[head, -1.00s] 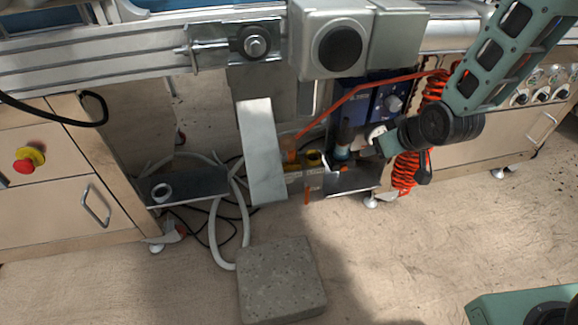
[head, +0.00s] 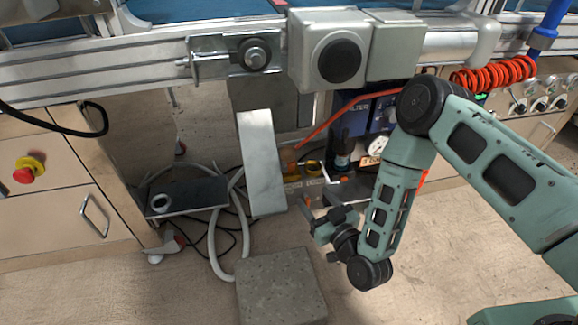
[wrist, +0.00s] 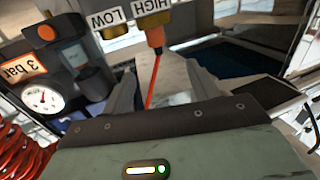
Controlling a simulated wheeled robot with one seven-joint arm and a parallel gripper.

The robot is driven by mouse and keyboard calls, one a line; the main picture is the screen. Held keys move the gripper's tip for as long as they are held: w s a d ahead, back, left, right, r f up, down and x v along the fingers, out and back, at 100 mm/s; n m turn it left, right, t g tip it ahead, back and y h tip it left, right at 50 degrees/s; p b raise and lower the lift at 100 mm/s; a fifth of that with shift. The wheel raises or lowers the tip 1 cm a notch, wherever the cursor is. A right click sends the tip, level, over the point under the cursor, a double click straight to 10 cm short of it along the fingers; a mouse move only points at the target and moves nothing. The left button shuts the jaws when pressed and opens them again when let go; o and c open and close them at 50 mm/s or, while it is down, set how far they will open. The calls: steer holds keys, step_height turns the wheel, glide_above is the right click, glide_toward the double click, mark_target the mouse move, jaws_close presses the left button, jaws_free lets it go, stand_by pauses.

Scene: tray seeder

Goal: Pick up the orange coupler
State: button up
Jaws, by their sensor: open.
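The orange coupler (wrist: 154,38) shows in the wrist view on the brass fitting under the HIGH label, with a thin red hose running down from it. In the head view the orange coupler (head: 291,158) is small, beside the grey slanted plate. My gripper (wrist: 160,82) is open and empty. Its two fingers point towards the coupler, and the hose passes between them in the picture. The coupler sits beyond the fingertips, apart from them. In the head view my gripper (head: 312,216) is low, below and right of the coupler; its fingertips are hard to make out.
The LOW brass fitting (wrist: 112,30) is just left of the coupler. A pressure gauge (wrist: 43,99) and red coiled hose (wrist: 20,150) are at the left. The slanted grey plate (head: 262,160) stands close by. A stone block (head: 280,288) lies on the floor below.

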mark_target(292, 165)
steer(key=b+x, duration=0.4)
steer(key=x, duration=0.7)
steer(key=shift+w+a, duration=0.1)
steer(key=shift+w, duration=0.15)
steer(key=b+x, duration=0.2)
steer(key=x, duration=0.1)
steer(key=b+x, duration=0.1)
steer(key=shift+w+d, duration=0.2)
steer(key=shift+w, duration=0.25)
steer(key=shift+w+a+r, duration=0.1)
steer(key=shift+w+a, duration=0.1)
steer(key=shift+w, duration=0.15)
steer(key=c, duration=1.1)
